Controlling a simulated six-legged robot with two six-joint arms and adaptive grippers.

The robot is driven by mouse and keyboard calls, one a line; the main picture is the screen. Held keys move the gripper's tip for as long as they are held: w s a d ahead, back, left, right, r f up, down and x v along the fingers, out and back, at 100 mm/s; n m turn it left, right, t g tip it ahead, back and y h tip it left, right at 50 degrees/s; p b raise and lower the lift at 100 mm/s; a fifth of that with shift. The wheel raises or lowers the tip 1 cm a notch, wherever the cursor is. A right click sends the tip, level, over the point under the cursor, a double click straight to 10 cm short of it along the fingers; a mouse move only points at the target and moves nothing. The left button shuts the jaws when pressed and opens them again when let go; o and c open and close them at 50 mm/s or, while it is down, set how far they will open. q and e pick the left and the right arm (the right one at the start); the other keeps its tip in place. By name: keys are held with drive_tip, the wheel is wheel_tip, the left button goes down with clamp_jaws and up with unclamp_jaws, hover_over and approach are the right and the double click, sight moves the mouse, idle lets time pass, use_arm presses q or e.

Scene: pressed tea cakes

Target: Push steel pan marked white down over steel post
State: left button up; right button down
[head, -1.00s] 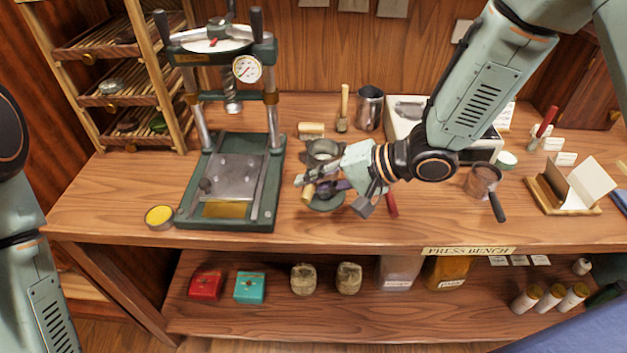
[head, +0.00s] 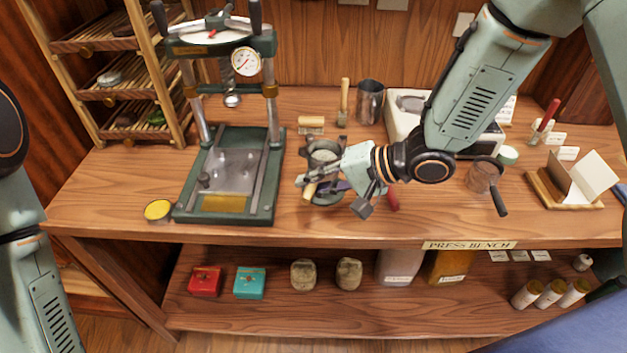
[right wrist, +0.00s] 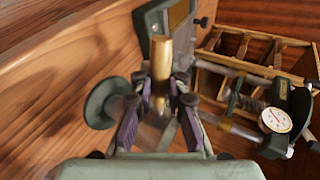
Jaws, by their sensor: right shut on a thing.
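My right gripper (head: 307,187) is low over the bench, right of the press, and shut on a wooden-handled tool (right wrist: 160,72). A blurred steel block shows below the handle in the right wrist view. A steel plate (head: 235,172) lies on that bed. I cannot make out a white mark on any steel piece, so I cannot tell which is the pan. The left gripper is out of view; only my left arm shows.
Bare bench lies at the front.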

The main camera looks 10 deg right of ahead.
drive_tip(key=shift+f+b, duration=0.95)
drive_tip(key=shift+f, duration=1.6)
drive_tip(key=c, duration=1.3)
unclamp_jaws()
drive_tip(key=shift+o, duration=0.2)
drive_tip(key=shift+s, duration=0.1)
drive_tip(key=shift+d+r, duration=0.1)
drive_tip(key=v, duration=0.8)
drive_tip(key=shift+v, duration=1.8)
drive_tip(key=shift+d, duration=0.1)
